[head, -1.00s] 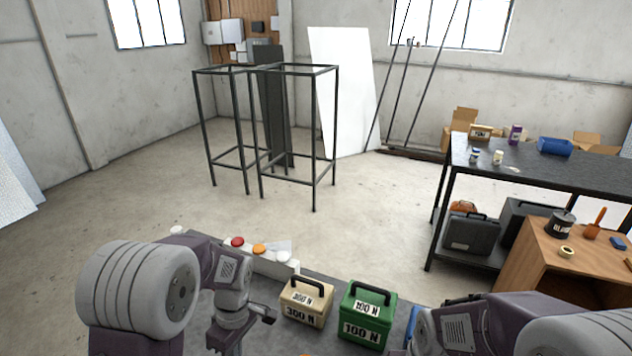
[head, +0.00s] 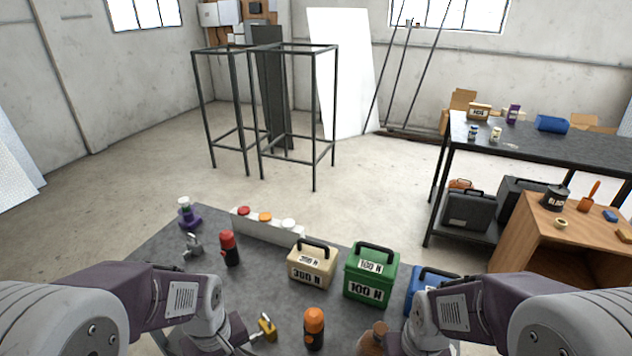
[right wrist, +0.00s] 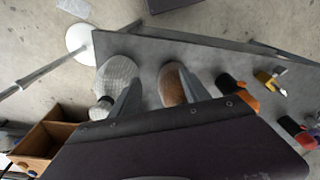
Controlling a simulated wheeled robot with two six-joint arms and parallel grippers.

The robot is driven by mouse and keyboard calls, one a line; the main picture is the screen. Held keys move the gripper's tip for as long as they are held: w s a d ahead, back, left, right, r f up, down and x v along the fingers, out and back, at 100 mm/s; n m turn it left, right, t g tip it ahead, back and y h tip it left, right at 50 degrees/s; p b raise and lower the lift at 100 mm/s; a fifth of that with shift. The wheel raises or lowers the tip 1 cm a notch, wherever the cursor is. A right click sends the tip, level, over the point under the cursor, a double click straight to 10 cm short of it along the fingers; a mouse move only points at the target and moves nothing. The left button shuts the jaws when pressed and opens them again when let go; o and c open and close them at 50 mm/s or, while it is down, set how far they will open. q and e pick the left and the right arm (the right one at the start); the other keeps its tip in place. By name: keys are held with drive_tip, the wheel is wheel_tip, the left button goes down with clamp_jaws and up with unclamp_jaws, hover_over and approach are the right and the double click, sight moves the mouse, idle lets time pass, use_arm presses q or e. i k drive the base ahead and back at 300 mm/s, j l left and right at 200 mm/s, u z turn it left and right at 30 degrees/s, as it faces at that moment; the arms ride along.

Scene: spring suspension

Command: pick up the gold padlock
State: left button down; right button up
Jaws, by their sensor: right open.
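The gold padlock (head: 267,327) lies on the grey tabletop near its front edge in the head view. It also shows as a small yellow shape at the right of the right wrist view (right wrist: 266,79). My left gripper (head: 246,340) is low over the table, close to the padlock's left side. Its fingers are partly hidden, so I cannot tell whether they are open or touch the padlock. My right gripper (right wrist: 160,95) is open, with its two fingers apart above the table, well to the right of the padlock in the head view.
An orange-capped black item (head: 314,328) stands just right of the padlock, with a brown wooden item (head: 374,338) beyond. Behind are a red-topped item (head: 230,248), a button bar (head: 268,228), beige (head: 310,265), green (head: 370,275) and blue (head: 432,282) weights. Bare tabletop lies left of centre.

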sight(271, 334)
drive_tip(key=j+z, duration=0.1)
drive_tip(key=j, duration=0.7)
drive_tip(key=i+j+z, duration=0.1)
drive_tip(key=j, duration=0.65)
